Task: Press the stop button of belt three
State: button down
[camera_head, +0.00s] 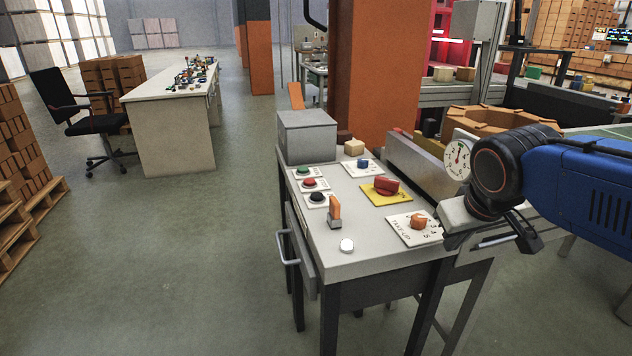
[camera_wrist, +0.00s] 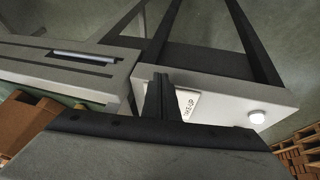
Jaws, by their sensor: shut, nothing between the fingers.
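The control desk (camera_head: 375,255) stands right of centre in the head view. On its left side, a green button (camera_head: 303,170), a red button (camera_head: 310,182) and a black button (camera_head: 317,196) sit in a row on white plates. Their labels are too small to read, so which one is belt three's stop cannot be told. My gripper (camera_head: 527,236) is off the desk's right edge, well right of the red button. In the wrist view my gripper (camera_wrist: 158,95) is shut and empty, in front of the TAKE-UP plate (camera_wrist: 182,107). The three buttons are out of that view.
The desk also carries a red switch (camera_head: 387,185) on a yellow plate, a blue knob (camera_head: 363,164), an orange knob (camera_head: 418,221), an orange lever (camera_head: 335,210) and a white button (camera_head: 347,245). A grey box (camera_head: 307,137) and a gauge (camera_head: 459,158) stand behind.

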jog(key=shift+n+t, duration=0.3)
jog(key=shift+n, duration=0.3)
jog(key=w+a+r, duration=0.1)
jog(key=w, duration=0.1)
jog(key=w+a+r, duration=0.1)
jog(key=w, duration=0.1)
jog(key=w+a+r, duration=0.1)
jog(key=w, duration=0.1)
jog(key=shift+w+r, duration=0.25)
jog(key=shift+w, duration=0.05)
jog(key=w+a+r+n, duration=0.2)
jog(key=w+a+r, duration=0.2)
jog(key=w+a, duration=0.35)
notch_tip(320, 180, up, 4)
jog(key=n+t, duration=0.3)
send_over(309, 182)
jog(key=shift+s, duration=0.1)
jog(key=shift+f, duration=0.1)
jog(key=shift+f, duration=4.3)
jog(key=shift+f, duration=0.1)
jog(key=shift+f, duration=0.35)
